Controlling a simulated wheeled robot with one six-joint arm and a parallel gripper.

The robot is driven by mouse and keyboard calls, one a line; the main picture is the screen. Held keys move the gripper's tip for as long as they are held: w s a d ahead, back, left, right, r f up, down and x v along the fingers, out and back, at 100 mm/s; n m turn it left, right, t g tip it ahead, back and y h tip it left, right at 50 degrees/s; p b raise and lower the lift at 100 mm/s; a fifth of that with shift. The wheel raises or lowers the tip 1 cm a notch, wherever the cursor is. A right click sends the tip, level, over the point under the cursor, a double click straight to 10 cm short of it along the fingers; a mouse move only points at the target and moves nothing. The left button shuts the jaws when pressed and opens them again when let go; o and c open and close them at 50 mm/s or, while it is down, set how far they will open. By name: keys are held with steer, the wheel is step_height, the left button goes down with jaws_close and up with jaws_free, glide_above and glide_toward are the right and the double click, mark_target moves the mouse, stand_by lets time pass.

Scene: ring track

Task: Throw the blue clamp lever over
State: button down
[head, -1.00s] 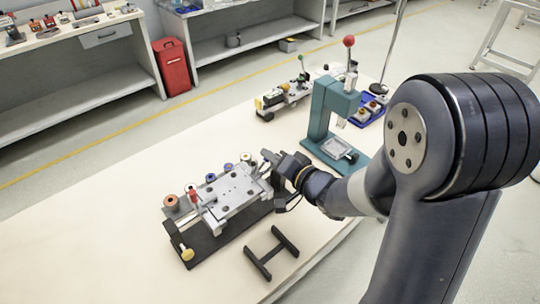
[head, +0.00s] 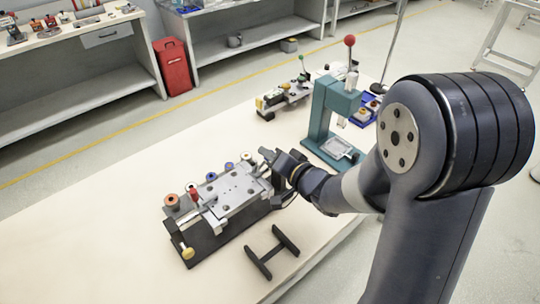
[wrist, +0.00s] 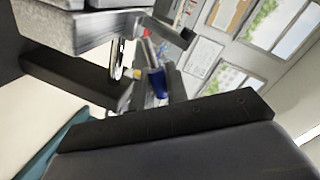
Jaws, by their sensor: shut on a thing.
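The blue clamp lever (wrist: 157,83) shows in the wrist view as a short blue handle with a metal stem, between the dark fingers of my gripper (wrist: 150,92). My gripper is shut on it. In the head view my gripper (head: 268,156) is at the right end of the grey clamp fixture (head: 236,187), and it hides the lever there. The fixture has a metal plate on a dark base, and a red-topped part (head: 193,194) stands at its left end.
Several coloured spools stand along the fixture's far side. A black H-shaped stand (head: 272,252) lies in front of it. A teal press (head: 330,110) with a red knob stands behind my gripper. The table's left part is clear.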

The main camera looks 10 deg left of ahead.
steer(key=n+b, duration=0.2)
steer(key=shift+s+a+r+t+b, duration=0.15)
steer(key=shift+s+a+t+b, duration=0.1)
steer(key=shift+s+t+b, duration=0.1)
steer(key=shift+s+a+r+n+h+b, duration=0.1)
steer(key=shift+r+n+h+b, duration=0.25)
steer(key=shift+n, duration=0.25)
steer(key=c, duration=1.7)
jaws_free()
steer(key=p+v, duration=0.1)
steer(key=v, duration=0.9)
steer(key=shift+s+d, duration=0.3)
steer(key=shift+s, duration=0.05)
